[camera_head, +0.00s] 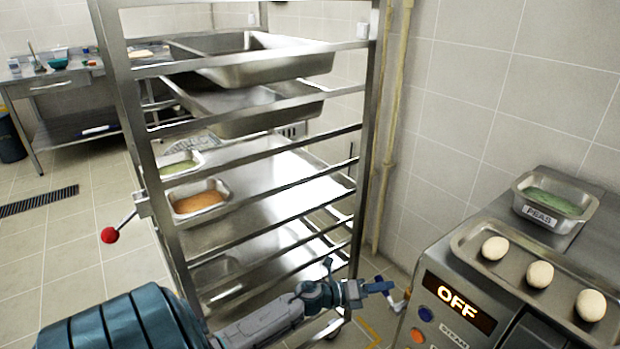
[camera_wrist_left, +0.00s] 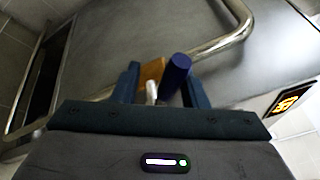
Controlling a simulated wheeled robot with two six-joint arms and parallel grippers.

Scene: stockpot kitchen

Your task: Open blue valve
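My left gripper (camera_head: 385,287) reaches in low between the rack and the steam oven, and its fingers also show in the left wrist view (camera_wrist_left: 160,84). They are open, with a clear gap between them. In that wrist view a dark blue cylindrical handle (camera_wrist_left: 177,70), apparently the blue valve's, stands between the fingertips, closer to the right finger. I cannot tell whether it touches that finger. A white stem (camera_wrist_left: 152,91) and a yellow-brown part (camera_wrist_left: 151,72) show beside it. In the head view the gripper mostly hides the valve. My right gripper is not in view.
A tall metal rack (camera_head: 368,150) with trays stands left of the gripper. The oven (camera_head: 440,270) at right reads OFF and carries a tray of dough balls and a PEAS pan (camera_head: 550,205). Pipes (camera_head: 390,150) run up the tiled wall. A curved metal bar (camera_wrist_left: 235,38) lies beyond the fingers.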

